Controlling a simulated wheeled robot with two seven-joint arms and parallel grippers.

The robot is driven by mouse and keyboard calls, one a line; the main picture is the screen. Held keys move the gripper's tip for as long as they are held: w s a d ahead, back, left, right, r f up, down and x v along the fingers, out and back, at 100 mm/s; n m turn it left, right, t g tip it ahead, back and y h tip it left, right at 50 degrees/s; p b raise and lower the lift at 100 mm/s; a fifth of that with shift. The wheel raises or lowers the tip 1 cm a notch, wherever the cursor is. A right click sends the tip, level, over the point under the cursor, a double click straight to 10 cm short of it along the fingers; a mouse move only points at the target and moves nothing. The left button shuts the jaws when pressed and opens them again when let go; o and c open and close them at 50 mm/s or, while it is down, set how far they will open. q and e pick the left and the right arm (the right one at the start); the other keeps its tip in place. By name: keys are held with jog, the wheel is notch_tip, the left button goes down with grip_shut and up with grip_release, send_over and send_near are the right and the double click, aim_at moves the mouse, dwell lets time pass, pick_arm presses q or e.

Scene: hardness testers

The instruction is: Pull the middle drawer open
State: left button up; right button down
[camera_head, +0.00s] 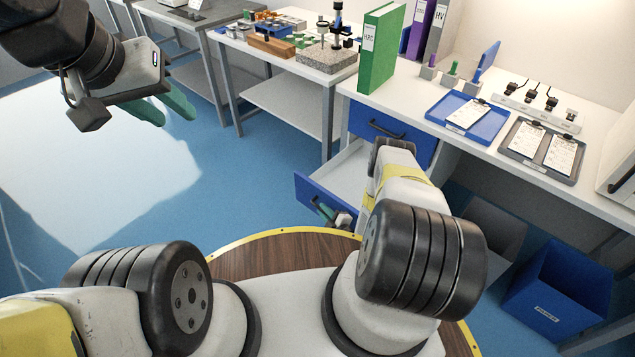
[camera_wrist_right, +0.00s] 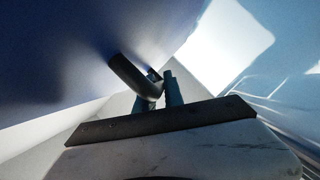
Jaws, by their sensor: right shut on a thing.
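The middle drawer stands well out from the desk, its blue front (camera_head: 308,197) toward me and its pale inside (camera_head: 348,170) showing. My right gripper (camera_head: 327,212) is at the outer face of this front, its green fingers shut on the dark handle. In the right wrist view the dark handle (camera_wrist_right: 130,75) passes between the fingers (camera_wrist_right: 160,88), close to the shaded blue front (camera_wrist_right: 60,60). My right arm partly hides the drawer's right side. My left gripper (camera_head: 168,106) is raised at upper left, empty, with its green fingers apart.
The closed blue top drawer (camera_head: 392,132) with a dark handle sits above. The desk holds a green binder (camera_head: 381,50), a blue tray (camera_head: 468,118) and a grey tray (camera_head: 541,150). A blue bin (camera_head: 558,290) stands on the floor at right. Floor left of the drawer is clear.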

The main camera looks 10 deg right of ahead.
jog(key=shift+d, duration=0.1)
jog(key=c, duration=1.7)
grip_release()
jog(key=v, duration=0.7)
jog(key=shift+s+d+r, duration=0.1)
jog(key=shift+s, duration=0.3)
